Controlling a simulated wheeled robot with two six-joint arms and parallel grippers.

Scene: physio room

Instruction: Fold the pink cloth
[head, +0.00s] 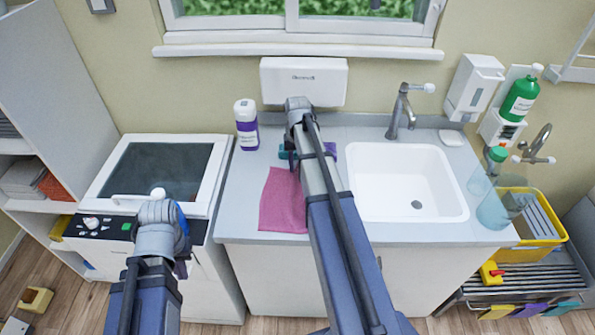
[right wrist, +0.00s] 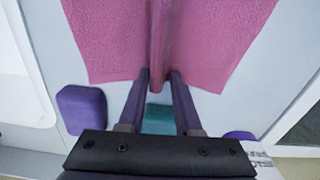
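The pink cloth (head: 283,202) lies on the grey counter left of the sink, partly hidden behind my right arm. In the right wrist view the cloth (right wrist: 105,40) has a narrow raised ridge along its middle. My left gripper (head: 181,267) is low at the left, in front of the glass-lidded unit, away from the cloth. Its fingertips are mostly hidden.
A teal block (right wrist: 159,117) and a purple block (right wrist: 82,108) lie behind the cloth. A white and purple bottle (head: 246,125) stands at the counter's back left. The white sink (head: 408,182) is to the right. The glass-lidded unit (head: 205,190) stands to the left.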

